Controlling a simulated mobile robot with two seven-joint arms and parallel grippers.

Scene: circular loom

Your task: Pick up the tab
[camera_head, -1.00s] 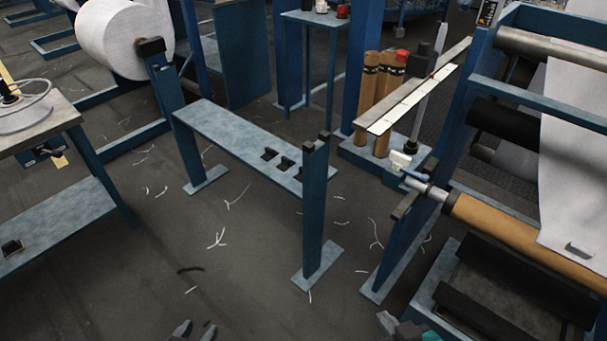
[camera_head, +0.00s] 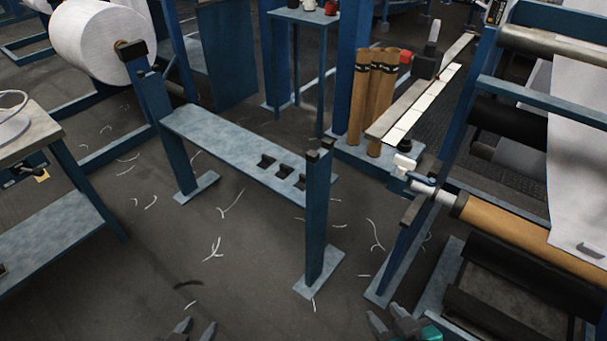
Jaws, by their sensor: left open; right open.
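A small grey tab-like piece (camera_head: 592,250) sits low on the white sheet at the right, above the brown roll; I cannot tell for sure that it is the tab. My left gripper (camera_head: 197,328) shows at the bottom edge, left of the middle, with its two fingertips apart and nothing between them. My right gripper (camera_head: 387,317) shows at the bottom edge, right of the middle, also open and empty. It is well to the left of and below the grey piece in the picture. Most of both grippers is cut off by the frame.
The brown roll (camera_head: 520,232) lies in a blue frame at the right. A blue bench (camera_head: 222,143) with small black holders and a blue post (camera_head: 317,225) stand in the middle. Brown tubes (camera_head: 360,95) stand behind. The floor (camera_head: 130,285) at left front is open, with thread scraps.

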